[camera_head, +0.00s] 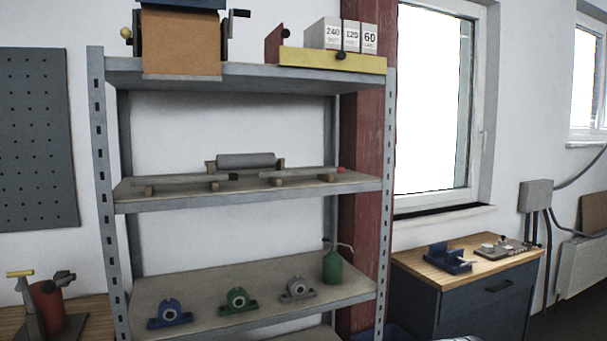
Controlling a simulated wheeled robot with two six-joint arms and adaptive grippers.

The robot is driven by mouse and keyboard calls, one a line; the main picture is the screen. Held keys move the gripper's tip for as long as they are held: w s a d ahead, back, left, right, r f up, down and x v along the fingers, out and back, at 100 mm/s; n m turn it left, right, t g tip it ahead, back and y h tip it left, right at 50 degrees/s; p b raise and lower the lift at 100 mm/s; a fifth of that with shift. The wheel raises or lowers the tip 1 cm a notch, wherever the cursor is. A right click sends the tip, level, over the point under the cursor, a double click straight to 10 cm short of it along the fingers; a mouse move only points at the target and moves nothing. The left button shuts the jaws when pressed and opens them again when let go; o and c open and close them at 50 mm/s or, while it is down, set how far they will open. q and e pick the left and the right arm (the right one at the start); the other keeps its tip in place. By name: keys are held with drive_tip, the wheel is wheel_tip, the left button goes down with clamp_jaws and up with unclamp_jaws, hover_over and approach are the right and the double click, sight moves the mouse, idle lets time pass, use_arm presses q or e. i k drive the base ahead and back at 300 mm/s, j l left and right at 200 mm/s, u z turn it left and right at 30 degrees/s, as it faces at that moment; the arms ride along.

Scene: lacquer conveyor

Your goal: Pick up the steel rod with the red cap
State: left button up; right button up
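The steel rod with the red cap (300,174) lies level on the middle shelf (250,195) of a grey metal rack, on its right half. It rests on small wooden supports, and its red end (341,169) points right, near the right upright. A second grey rod with a dark end (185,180) lies to its left on similar supports. A thicker grey roller (246,160) sits behind them on a wooden cradle. Neither of my grippers shows in the head view.
The lower shelf holds blue (169,314), green (238,301) and grey (298,289) bearing blocks and a green oil can (332,266). Rack uprights (386,200) flank the shelves. A dark cabinet (470,300) with a wooden top stands right, below a window.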

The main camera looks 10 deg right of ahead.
sight(339, 169)
drive_tip(key=u, duration=2.25)
drive_tip(key=z, duration=2.55)
drive_tip(key=i+z, duration=0.2)
drive_tip(key=i, duration=0.45)
drive_tip(key=i+l+z, duration=0.15)
drive_tip(key=i+l, duration=0.15)
drive_tip(key=i, duration=0.05)
